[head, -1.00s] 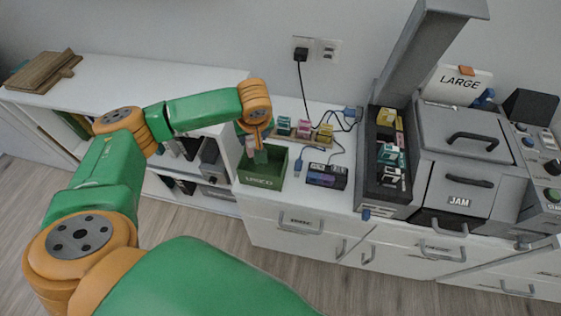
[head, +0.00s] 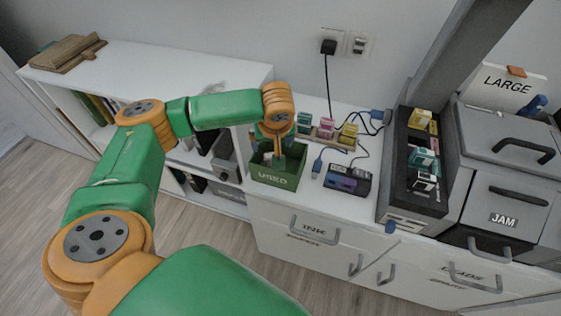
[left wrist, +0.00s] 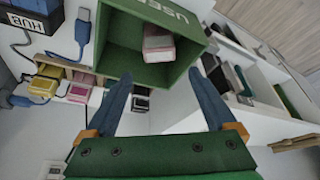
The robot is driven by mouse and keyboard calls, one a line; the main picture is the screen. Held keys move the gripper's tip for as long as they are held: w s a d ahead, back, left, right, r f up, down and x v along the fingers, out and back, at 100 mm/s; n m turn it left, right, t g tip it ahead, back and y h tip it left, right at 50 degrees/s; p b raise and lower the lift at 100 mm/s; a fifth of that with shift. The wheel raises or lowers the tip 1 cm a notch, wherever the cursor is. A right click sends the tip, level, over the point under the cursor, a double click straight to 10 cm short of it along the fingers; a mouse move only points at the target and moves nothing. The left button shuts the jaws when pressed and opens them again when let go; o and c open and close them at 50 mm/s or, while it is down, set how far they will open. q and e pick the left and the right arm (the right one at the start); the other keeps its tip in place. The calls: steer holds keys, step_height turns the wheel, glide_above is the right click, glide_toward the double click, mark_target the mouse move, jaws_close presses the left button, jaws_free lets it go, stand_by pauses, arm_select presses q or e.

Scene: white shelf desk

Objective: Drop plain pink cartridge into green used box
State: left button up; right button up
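The green used box (head: 276,181), marked USED, stands on the white desk near its front edge. It also shows in the left wrist view (left wrist: 182,72). The plain pink cartridge (left wrist: 158,44), with a pale end, is inside the box opening, beyond my fingertips and apart from them. I cannot tell whether it rests on the box floor. My left gripper (left wrist: 160,75) is open, its two blue fingers spread wide with nothing between them. In the head view, the left gripper (head: 277,143) is above the box and partly covers its inside. My right gripper is not in view.
Teal, pink and yellow cartridges (head: 326,128) stand in a row behind the box. A dark hub (head: 347,179) with blue-plugged cables lies to its right. A dark cartridge tray (head: 411,185) and grey printer (head: 505,190) stand farther right. White shelving extends left.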

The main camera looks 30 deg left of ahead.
arm_select(q)
steer(key=v, duration=0.7)
steer(key=shift+p, duration=0.3)
steer(key=s+d+f+m+t+h, duration=0.1)
steer(key=s+d+f+m+h, duration=0.2)
steer(key=s+d+f+m, duration=0.25)
steer(key=s+d+f+m+h, duration=0.25)
steer(key=d+f+m, duration=0.3)
steer(key=d, duration=0.35)
steer(key=s+a+f+y, duration=0.2)
steer(key=s+a+f, duration=0.45)
steer(key=s, duration=0.35)
step_height(320, 180, down, 12)
steer(key=g+p, duration=0.2)
steer(key=s+a+f+g+p, duration=0.1)
steer(key=s+a+f, duration=0.2)
steer(key=s+f, duration=0.7)
steer(key=s, duration=0.3)
steer(key=shift+s+f+p, duration=0.25)
steer(key=shift+s+p, duration=0.05)
steer(key=shift+p, duration=0.1)
